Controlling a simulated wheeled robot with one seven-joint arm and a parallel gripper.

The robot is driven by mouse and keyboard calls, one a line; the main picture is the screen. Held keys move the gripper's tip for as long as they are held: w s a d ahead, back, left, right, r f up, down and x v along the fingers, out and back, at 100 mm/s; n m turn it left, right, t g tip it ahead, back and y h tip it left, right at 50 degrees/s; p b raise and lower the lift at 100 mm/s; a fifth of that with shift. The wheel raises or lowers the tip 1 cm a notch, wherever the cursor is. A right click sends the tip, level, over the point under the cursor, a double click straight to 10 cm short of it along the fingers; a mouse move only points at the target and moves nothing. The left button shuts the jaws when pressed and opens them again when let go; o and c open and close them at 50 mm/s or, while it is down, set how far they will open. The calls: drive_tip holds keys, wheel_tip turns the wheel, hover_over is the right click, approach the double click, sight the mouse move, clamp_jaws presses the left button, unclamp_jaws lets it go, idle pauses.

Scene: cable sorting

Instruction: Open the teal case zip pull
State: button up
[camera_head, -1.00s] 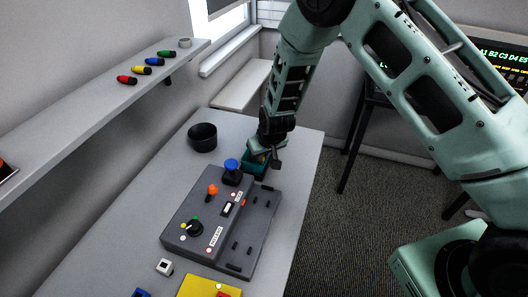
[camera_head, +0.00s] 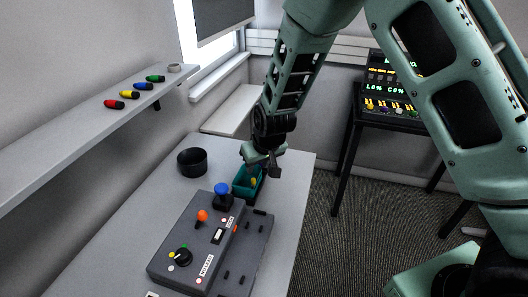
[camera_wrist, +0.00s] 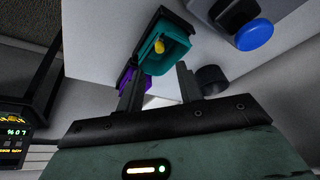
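The teal case (camera_head: 237,187) is a small open-topped box at the far end of the table, just behind the blue-topped button. In the wrist view the teal case (camera_wrist: 181,52) shows its open top, with a small yellow piece (camera_wrist: 158,46) inside; I cannot tell whether this is the zip pull. My gripper (camera_head: 268,172) is above the case in the head view and partly covers it. In the wrist view my gripper (camera_wrist: 158,75) has its two fingers apart, with nothing held between them.
A black round bowl (camera_head: 192,161) is to the left. A purple item (camera_wrist: 127,80) lies beside the case. A wall shelf (camera_head: 60,150) holds coloured plugs.

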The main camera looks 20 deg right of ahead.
drive_tip(key=b+v, duration=0.1)
drive_tip(key=v, duration=0.8)
drive_tip(key=s+a+r+n+g+b, duration=0.1)
drive_tip(key=s+n+g+b, duration=0.1)
drive_tip(key=s, duration=1.2)
drive_tip(key=s+a+r+n+g+b, duration=0.1)
drive_tip(key=s+n+g, duration=0.1)
drive_tip(key=s, duration=1.3)
drive_tip(key=shift+s+a+n+g+b, duration=0.3)
drive_tip(key=shift+a+n+b, duration=0.1)
drive_tip(key=shift+n, duration=0.4)
drive_tip(key=shift+r, duration=0.1)
